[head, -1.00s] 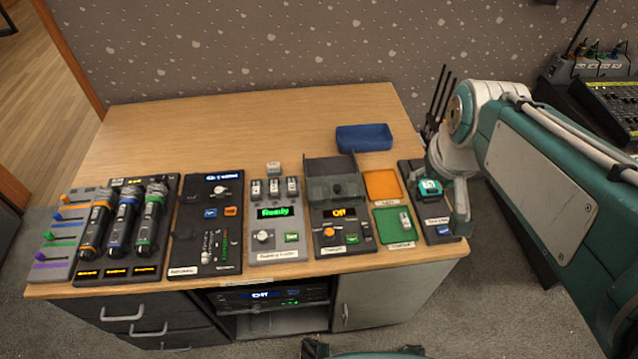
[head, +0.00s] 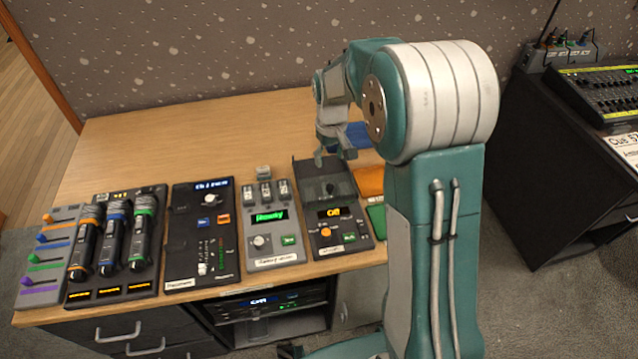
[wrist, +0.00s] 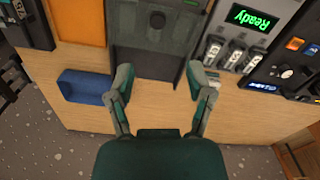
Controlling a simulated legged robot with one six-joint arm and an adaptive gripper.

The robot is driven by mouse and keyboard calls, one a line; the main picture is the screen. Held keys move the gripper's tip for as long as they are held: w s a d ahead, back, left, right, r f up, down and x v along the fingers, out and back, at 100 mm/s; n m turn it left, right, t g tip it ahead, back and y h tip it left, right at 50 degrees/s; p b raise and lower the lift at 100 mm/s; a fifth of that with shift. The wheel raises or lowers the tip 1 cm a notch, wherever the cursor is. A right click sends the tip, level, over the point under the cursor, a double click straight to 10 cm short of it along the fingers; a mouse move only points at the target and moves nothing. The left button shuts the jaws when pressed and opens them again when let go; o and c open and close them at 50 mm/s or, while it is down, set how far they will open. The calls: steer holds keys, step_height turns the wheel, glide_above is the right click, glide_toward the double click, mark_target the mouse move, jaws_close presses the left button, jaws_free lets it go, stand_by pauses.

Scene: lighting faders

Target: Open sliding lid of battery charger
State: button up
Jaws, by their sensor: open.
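The battery charger (head: 343,235) is a dark box with an orange "Off" display, an orange knob and a green button. Its dark, smoky lid (head: 311,178) covers the back part; a round dark shape (head: 330,188) shows there, and in the wrist view (wrist: 157,20). My gripper (head: 335,155) is over the charger's back end. In the wrist view my gripper (wrist: 162,82) is open and empty, its fingers apart near the two back corners of the lid (wrist: 150,60). I cannot tell whether the fingers touch it.
A grey "Ready" device (head: 270,226) with several batteries stands left of the charger. A small white item (head: 263,172) lies behind it. A blue tray (wrist: 86,86) is behind, near one finger. Orange (head: 370,181) and green trays (head: 377,220) lie right. The back left desk is clear.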

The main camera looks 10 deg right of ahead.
mark_target(330, 186)
step_height(330, 186, down, 10)
steer(key=shift+f, duration=0.1)
steer(key=shift+d+f, duration=0.2)
steer(key=shift+f, duration=0.05)
jaws_close()
